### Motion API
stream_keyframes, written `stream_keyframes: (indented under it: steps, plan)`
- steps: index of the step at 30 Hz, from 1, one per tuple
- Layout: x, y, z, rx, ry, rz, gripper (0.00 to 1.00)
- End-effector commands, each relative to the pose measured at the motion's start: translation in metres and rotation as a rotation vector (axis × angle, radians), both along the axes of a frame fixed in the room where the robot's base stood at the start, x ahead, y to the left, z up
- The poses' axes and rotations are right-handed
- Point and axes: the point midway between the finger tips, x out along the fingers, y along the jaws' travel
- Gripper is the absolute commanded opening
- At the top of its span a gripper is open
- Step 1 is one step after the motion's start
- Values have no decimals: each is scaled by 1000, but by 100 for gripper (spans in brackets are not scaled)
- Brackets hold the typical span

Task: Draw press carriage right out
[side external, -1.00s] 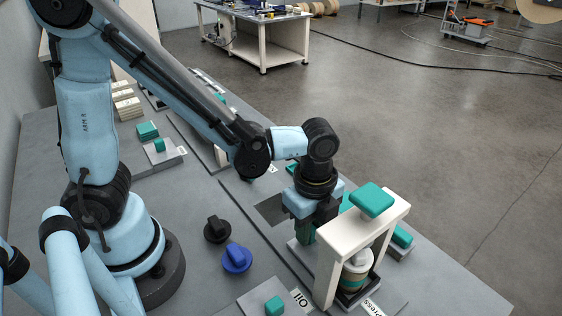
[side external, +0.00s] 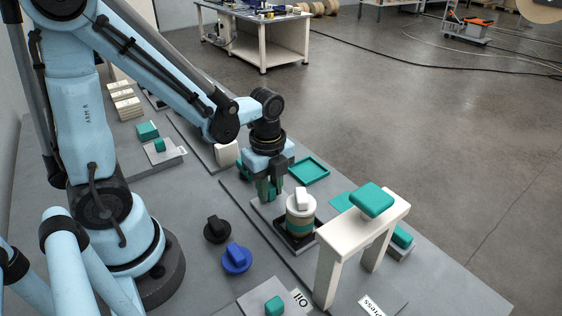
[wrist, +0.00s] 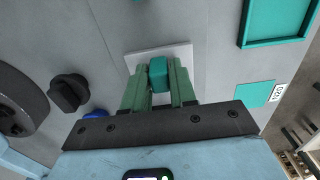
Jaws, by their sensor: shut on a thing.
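The press carriage is a black tray (side external: 296,245) bearing a round cream, green and tan container (side external: 301,222) with a white block (side external: 302,198) on top. It stands left of the white press arch (side external: 345,240), clear of the opening. My gripper (side external: 269,193) is at the carriage's far-left end. In the wrist view its green fingers (wrist: 158,88) are shut on a teal handle (wrist: 158,72), over a pale plate (wrist: 180,52). The container is not seen in the wrist view. A teal pad (side external: 372,199) tops the arch.
Black (side external: 217,229) and blue (side external: 237,258) knobs stand left of the carriage. A teal tray (side external: 309,170) lies behind it, near the bench edge. A teal block on the OIL plate (side external: 250,300) sits in front. The bench between knobs and carriage is clear.

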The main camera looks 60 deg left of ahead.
Motion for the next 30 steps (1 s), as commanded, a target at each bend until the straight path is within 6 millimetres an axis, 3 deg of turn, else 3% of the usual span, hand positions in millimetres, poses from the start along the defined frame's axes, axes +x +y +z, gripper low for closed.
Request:
stream_keyframes:
  steps: [6,18,19,22,30]
  plan:
    - [-1,17,0,2,4,1,0]
    - [-1,22,0,7,3,2,0]
    - [0,21,0,6,3,2,31]
    - [0,21,0,5,2,2,46]
    - [0,19,0,2,1,0,47]
